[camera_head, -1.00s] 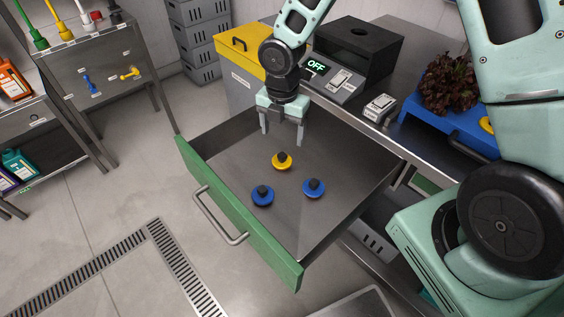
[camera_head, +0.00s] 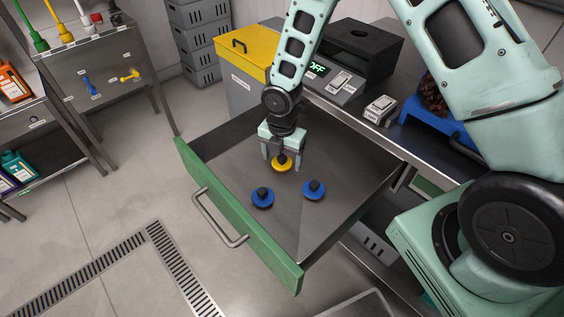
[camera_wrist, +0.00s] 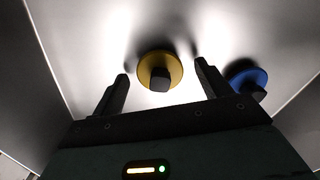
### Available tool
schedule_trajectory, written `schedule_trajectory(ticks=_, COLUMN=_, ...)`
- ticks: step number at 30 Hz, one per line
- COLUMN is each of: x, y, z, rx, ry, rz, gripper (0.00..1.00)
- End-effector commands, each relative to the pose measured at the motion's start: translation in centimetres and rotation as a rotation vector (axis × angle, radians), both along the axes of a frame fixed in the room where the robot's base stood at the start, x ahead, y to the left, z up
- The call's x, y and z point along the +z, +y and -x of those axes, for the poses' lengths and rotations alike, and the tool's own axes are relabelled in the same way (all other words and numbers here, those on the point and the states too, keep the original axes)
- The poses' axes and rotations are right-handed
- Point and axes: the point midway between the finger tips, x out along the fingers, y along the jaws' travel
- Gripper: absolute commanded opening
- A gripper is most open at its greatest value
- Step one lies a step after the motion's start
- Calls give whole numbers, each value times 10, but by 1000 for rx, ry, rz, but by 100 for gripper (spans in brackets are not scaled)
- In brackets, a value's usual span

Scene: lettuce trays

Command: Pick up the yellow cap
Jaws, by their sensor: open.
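The yellow cap (camera_head: 281,163) with a black knob lies on the floor of the open drawer (camera_head: 230,167). It also shows in the wrist view (camera_wrist: 174,62), between the fingertips and a little beyond them. My gripper (camera_head: 283,166) is open over the yellow cap, one finger on each side. It holds nothing. In the wrist view my gripper (camera_wrist: 162,78) shows both fingers spread wide. I cannot tell the exact height of the fingertips above the drawer floor.
Two blue caps, one left (camera_head: 262,197) and one right (camera_head: 314,189), lie nearer the drawer's green front (camera_head: 240,220). One blue cap (camera_wrist: 247,76) shows close to the right finger in the wrist view. The drawer walls surround the caps. A yellow bin (camera_head: 246,62) stands behind.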

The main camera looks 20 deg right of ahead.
Motion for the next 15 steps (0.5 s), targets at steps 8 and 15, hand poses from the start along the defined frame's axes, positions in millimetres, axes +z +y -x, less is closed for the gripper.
schedule_trajectory(ticks=8, x=0, y=0, z=0, rx=0, ry=0, rz=0, gripper=30)
schedule_trajectory(ticks=15, x=1, y=0, z=0, rx=0, ry=0, rz=0, gripper=30)
